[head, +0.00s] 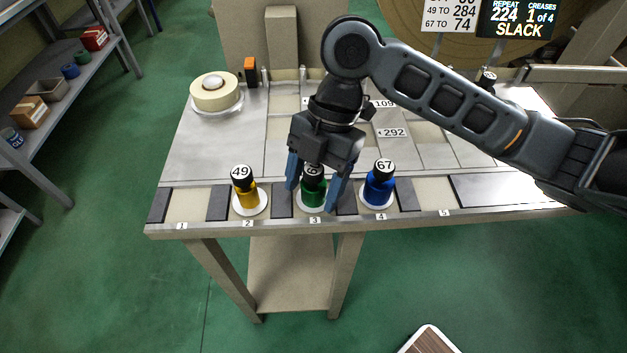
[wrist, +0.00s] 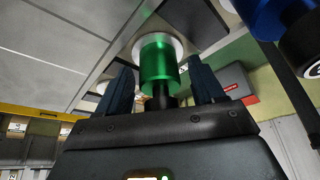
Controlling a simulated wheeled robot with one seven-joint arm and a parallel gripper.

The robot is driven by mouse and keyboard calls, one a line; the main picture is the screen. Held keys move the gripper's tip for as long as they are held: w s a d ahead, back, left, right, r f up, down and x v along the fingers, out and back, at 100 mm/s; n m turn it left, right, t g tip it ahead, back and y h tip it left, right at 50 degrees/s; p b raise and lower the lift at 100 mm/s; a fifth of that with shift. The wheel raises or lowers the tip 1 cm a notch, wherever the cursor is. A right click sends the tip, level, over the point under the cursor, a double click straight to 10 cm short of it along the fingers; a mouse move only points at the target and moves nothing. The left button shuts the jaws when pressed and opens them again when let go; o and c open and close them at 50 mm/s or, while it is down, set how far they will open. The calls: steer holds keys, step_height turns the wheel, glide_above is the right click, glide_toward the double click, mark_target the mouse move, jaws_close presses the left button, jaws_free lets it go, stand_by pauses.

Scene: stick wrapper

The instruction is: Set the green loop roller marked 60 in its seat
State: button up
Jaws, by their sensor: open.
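The green roller (head: 313,193) stands upright on a white disc at the spot numbered 3 on the table's front strip. Its black top cap is partly hidden by my gripper, and only part of its number shows. My gripper (head: 317,194) is open, with one blue finger on each side of the green roller. In the wrist view the green roller (wrist: 159,66) sits between the two fingers (wrist: 157,92), with gaps visible beside it. The board at the back lists "49 to 284" and "67 to 74"; its upper line is cut off.
A yellow roller (head: 247,194) marked 49 stands to the left at spot 2. A blue roller (head: 379,188) marked 67 stands close on the right at spot 4. A cream tape roll (head: 215,92) sits at the back left. Spots 1 and 5 are empty.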

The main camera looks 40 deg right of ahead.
steer(key=v, duration=1.2)
steer(key=shift+r, duration=0.2)
steer(key=shift+s, duration=0.15)
